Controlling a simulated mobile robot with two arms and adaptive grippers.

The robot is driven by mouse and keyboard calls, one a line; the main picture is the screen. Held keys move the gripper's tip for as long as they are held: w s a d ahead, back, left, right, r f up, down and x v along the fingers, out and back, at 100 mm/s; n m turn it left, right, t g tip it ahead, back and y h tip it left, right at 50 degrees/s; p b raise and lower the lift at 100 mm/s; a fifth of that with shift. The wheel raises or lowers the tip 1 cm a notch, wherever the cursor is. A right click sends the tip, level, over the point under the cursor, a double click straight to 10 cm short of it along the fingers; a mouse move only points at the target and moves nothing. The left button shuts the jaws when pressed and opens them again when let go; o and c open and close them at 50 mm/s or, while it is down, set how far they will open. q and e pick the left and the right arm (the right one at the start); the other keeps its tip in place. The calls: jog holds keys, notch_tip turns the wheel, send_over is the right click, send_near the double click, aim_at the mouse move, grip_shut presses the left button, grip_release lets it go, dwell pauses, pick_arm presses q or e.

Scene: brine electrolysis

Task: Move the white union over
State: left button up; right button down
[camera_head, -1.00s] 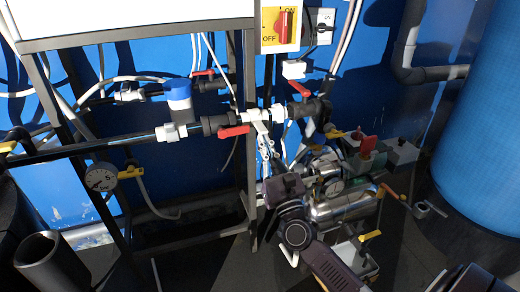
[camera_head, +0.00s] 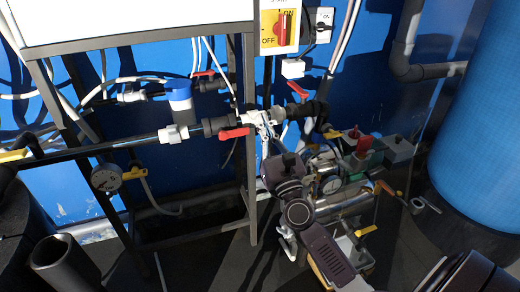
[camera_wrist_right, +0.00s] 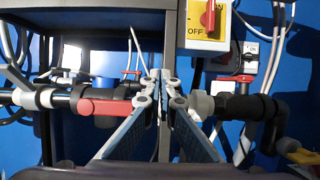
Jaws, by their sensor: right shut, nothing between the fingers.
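A white union (camera_head: 173,134) sits on the dark horizontal pipe at the left of the head view, and a white ring there also shows in the right wrist view (camera_wrist_right: 30,99). A second white fitting (camera_wrist_right: 200,104) sits in the same pipe line further right. My right gripper (camera_head: 265,122) is at the pipe between the red-handled valves, in front of this second fitting and partly hiding it. Its fingers (camera_wrist_right: 162,84) are shut with nothing between them. Whether they touch the pipe I cannot tell. My left gripper is not in view.
A frame post (camera_head: 250,190) stands just left of my wrist. The yellow switch box (camera_head: 279,27) is above.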

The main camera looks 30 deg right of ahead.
jog(key=shift+d+r, duration=0.15)
jog(key=shift+r, duration=0.6)
jog(key=f+v, duration=0.1)
jog(key=v, duration=1.1)
jog(key=shift+f, duration=0.15)
jog(key=shift+a, duration=0.25)
